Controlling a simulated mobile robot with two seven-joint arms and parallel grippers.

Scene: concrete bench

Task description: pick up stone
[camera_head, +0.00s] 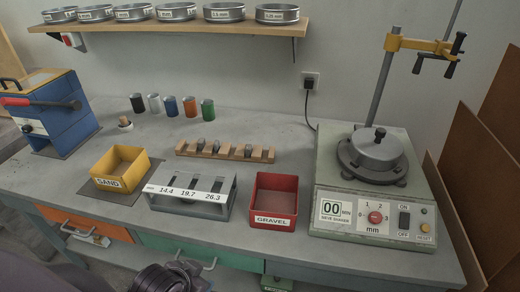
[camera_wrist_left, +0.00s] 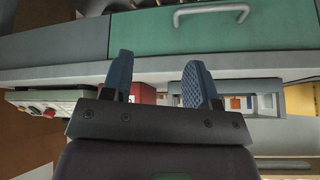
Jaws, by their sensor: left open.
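Small grey stones sit in the slots of a wooden rack (camera_head: 225,154) in the middle of the bench. One stone (camera_head: 201,143) is near the rack's left end, another stone (camera_head: 216,146) is beside it, and a third stone (camera_head: 248,150) is further right. My left gripper (camera_wrist_left: 157,66) is open in the left wrist view, with two blue fingers apart and nothing between them. It is in front of the bench's front edge, low and away from the rack. In the head view only dark parts of my arm show at the bottom left. My right gripper is not in view.
A grey three-slot gauge (camera_head: 190,208) marked 14.4, 19.7 and 26.3 stands before the rack, between a yellow SAND bin (camera_head: 119,168) and a red GRAVEL bin (camera_head: 274,222). A sieve shaker (camera_head: 372,214) stands right. Coloured cups (camera_head: 171,106) stand behind. A green drawer (camera_wrist_left: 210,30) is below the bench edge.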

